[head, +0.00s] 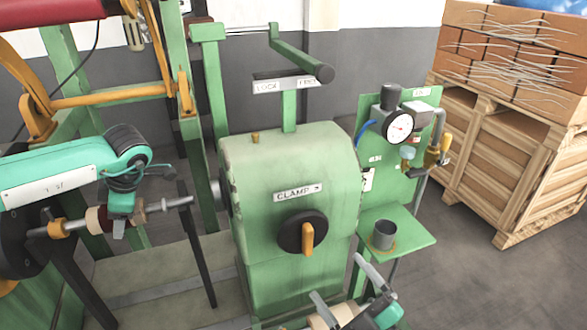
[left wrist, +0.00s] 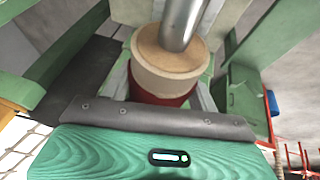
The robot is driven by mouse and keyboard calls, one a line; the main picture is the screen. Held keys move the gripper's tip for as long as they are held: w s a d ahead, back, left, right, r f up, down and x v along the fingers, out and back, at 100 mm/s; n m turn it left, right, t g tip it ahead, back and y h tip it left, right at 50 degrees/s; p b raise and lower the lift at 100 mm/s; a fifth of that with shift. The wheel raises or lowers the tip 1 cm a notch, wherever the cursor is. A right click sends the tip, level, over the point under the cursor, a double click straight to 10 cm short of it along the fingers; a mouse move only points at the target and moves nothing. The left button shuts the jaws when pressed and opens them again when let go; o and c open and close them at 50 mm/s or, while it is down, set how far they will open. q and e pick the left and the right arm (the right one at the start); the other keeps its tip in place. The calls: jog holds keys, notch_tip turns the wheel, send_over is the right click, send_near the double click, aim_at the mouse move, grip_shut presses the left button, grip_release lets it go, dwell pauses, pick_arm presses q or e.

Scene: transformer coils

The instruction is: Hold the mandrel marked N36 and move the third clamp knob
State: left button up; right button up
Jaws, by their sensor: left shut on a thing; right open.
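The mandrel (head: 155,206) is a metal shaft with a dark red and cream body, at the left of the head view. No N36 mark is legible. My left gripper (head: 118,222) is shut on it from above. The clamp knob (head: 307,240) is a black disc with an orange handle, standing roughly upright, under a "CLAMP" label on the green machine. My right gripper (head: 345,288) is open and empty, below and right of the knob.
The green machine housing (head: 290,160) fills the middle. A panel with a pressure gauge (head: 398,127) and a shelf holding a grey cup (head: 385,234) stand to its right. Wooden crates (head: 500,160) with bricks stand at far right. A crank bar (head: 300,58) overhangs the housing.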

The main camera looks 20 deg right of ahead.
pick_arm(q)
jog(key=shift+r, duration=0.1)
pick_arm(e)
jog(key=s+a+f+g+h, duration=0.3)
jog(key=s+f+h, duration=0.1)
jog(key=f, duration=0.5)
jog(key=s+d+f+m+g+h, duration=0.1)
jog(key=s+d+f+g+h, duration=0.1)
jog(key=f, duration=0.5)
jog(key=s+d+f+m+g+h, duration=0.1)
jog(key=s+d+f+g+h, duration=0.2)
jog(key=f, duration=0.5)
jog(key=shift+s+d+f+g, duration=0.2)
jog(key=shift+s+d+g, duration=0.25)
jog(key=shift+s+g, duration=0.55)
jog(key=shift+s, duration=0.1)
pick_arm(q)
jog(key=o, duration=1.6)
jog(key=shift+s, duration=0.1)
pick_arm(e)
jog(key=shift+t, duration=0.3)
